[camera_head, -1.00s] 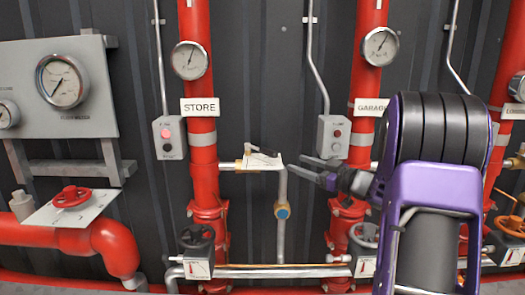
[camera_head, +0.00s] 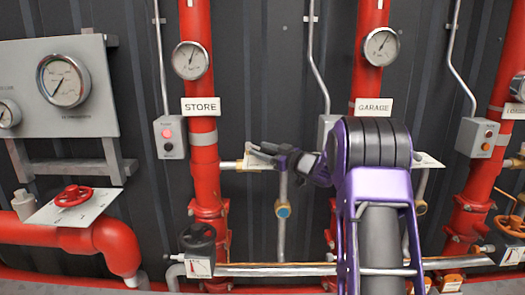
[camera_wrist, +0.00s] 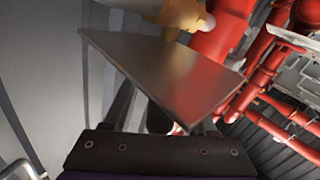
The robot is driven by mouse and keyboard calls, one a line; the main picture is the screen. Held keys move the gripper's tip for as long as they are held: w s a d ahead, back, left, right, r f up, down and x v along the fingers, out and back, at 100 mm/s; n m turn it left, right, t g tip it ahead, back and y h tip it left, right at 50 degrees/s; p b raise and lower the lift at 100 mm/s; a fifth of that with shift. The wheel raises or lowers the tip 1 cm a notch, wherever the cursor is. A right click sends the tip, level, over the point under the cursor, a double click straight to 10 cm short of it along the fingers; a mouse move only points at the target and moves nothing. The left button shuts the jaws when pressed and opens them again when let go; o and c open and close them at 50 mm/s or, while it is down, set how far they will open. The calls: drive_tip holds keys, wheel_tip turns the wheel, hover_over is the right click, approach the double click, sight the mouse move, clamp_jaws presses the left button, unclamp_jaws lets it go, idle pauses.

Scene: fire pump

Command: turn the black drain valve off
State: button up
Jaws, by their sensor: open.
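A black handwheel (camera_head: 198,237) with a small dial plate (camera_head: 200,268) sits low on the riser labelled STORE. To its upper right, a brass valve (camera_head: 248,164) joins a short side pipe of that riser; its plate and dark lever are mostly hidden by my gripper. Which of the two is the drain valve, I cannot tell. My gripper (camera_head: 262,150) is open at the brass valve, above and right of the handwheel. In the wrist view a flat metal plate (camera_wrist: 165,75) lies across the space between my fingers, with a yellow-brass part (camera_wrist: 180,14) beyond. Contact is unclear.
A red handwheel (camera_head: 73,195) on a plate stands at left. A switch box (camera_head: 169,137) hangs left of the STORE riser (camera_head: 204,150). A vertical pipe with a blue-centred brass fitting (camera_head: 282,209) drops below the side pipe. My arm hides much of the GARAGE riser (camera_head: 369,40).

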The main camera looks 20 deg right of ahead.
clamp_jaws()
idle(1.4)
